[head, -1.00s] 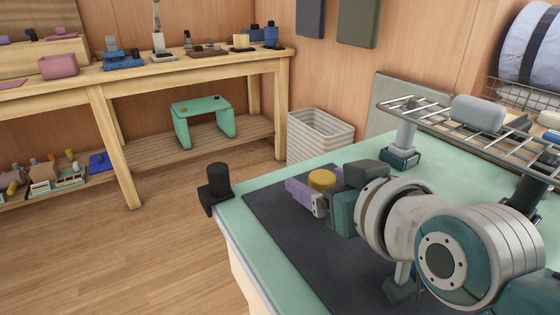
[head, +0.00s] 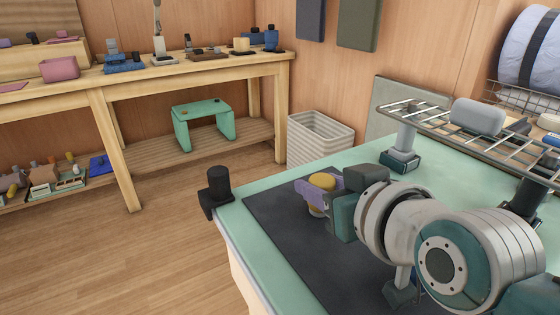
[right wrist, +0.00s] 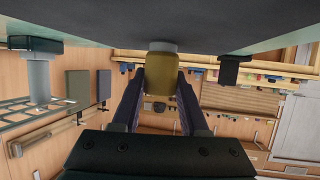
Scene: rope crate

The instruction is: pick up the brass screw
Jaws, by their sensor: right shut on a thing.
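The brass screw (head: 322,181) shows in the head view as a yellow, round-topped piece above the dark mat (head: 285,240). My right gripper (head: 318,190), with purple fingers, is shut on it. In the right wrist view the screw's brass body (right wrist: 160,86) sits between the two fingers, with a paler grey end toward the mat. That end is close to the mat; I cannot tell whether it touches. The fingers hide part of the screw's lower body in the head view. My left gripper is not in view.
A black clamp-like piece (head: 217,188) stands at the green table's (head: 252,190) left corner. A wire rack (head: 450,128) on posts holds a grey rounded block (head: 478,117) at the right, near my arm. A white ribbed bin (head: 318,140) stands behind the table.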

